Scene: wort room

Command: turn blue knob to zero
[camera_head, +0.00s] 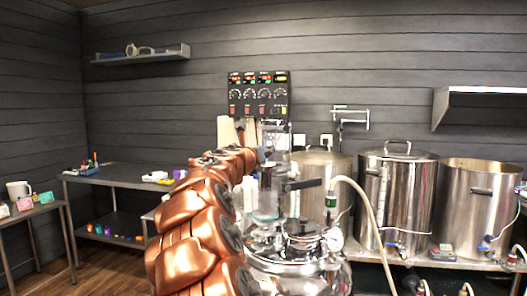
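A black control panel (258,95) hangs on the back wall, with a row of dials, lit displays above and red switches below. The dials look dark with pale markings, and I cannot make out a blue knob among them. Small blue handles show at the taps of the middle steel kettle (401,246) and the right steel kettle (484,246); I cannot tell whether either is the task's knob. My copper-coloured arm rises from the bottom centre, its far end below the panel. My gripper (264,155) is small and partly lost against the glassware, so its fingers are unclear.
A shiny vessel with a glass column (270,185) and hose (362,205) stands close right of my arm. A third kettle (322,170) stands behind. A grey table (125,177) is at left. Wooden floor (100,270) is open at lower left.

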